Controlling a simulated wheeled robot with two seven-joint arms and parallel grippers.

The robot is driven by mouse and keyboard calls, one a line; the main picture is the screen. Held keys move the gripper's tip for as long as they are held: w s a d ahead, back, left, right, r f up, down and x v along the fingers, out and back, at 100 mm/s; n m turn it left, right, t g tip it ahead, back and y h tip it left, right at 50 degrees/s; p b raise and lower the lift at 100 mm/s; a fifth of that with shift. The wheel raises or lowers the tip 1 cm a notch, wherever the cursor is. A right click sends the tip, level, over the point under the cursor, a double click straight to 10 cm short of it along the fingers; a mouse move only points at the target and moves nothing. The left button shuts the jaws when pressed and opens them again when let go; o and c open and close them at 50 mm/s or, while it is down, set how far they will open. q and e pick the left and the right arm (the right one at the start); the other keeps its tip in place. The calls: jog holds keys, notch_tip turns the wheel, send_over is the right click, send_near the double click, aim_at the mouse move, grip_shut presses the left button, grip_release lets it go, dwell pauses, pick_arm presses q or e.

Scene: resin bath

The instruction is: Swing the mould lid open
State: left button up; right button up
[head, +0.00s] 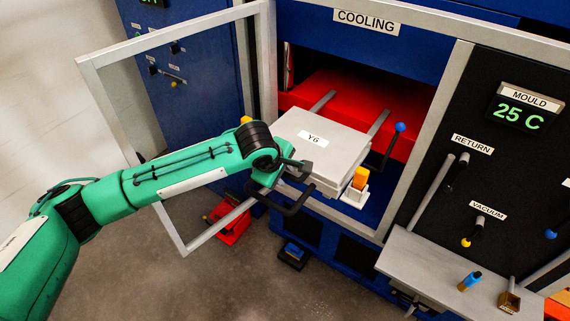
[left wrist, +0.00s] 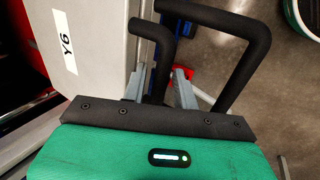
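The mould (head: 323,143), a grey block labelled Y6, sits with its lid flat and closed in front of the red press opening. Its top also shows at the left of the left wrist view (left wrist: 95,60). A black lid handle (left wrist: 163,40) sticks out from its front. My left gripper (head: 292,172) is at this handle. In the left wrist view its two grey fingers (left wrist: 162,87) stand close on either side of the bar and look shut on it. A second, larger black handle (head: 291,207) lies just below; it also shows in the left wrist view (left wrist: 250,55). My right gripper is not in view.
An open, grey-framed door (head: 90,92) stands at the left, around my left arm. A blue-knobbed lever (head: 393,140) and an orange block in a white holder (head: 357,190) are right of the mould. A grey shelf (head: 415,260) holds small items. The floor in front is mostly clear.

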pick_arm(q)
jog(key=shift+c, duration=0.4)
jog(key=c, duration=0.5)
jog(key=r+p, duration=0.3)
jog(key=r, duration=0.1)
jog(key=shift+w+d+p, duration=0.1)
jog(key=shift+w+p, duration=0.1)
jog(key=shift+p, duration=0.2)
jog(key=shift+w+d+r+p, duration=0.85)
jog(key=shift+w+r+p, duration=0.3)
jog(key=shift+r+p, duration=1.75)
jog(key=shift+w+d+r+p, duration=0.8)
jog(key=shift+w+r+p, duration=0.35)
jog(key=shift+r+p, duration=1.65)
jog(key=w+d+r, duration=0.3)
jog(key=w, duration=0.1)
jog(key=w+d+r, duration=0.3)
jog(key=w, duration=0.1)
jog(key=w+d+r+b, duration=0.1)
jog(key=w+d+r, duration=0.1)
jog(key=w+r, duration=0.1)
jog(key=shift+w+d+r, duration=0.25)
jog(key=shift+w+d, duration=0.15)
jog(key=shift+w, duration=0.15)
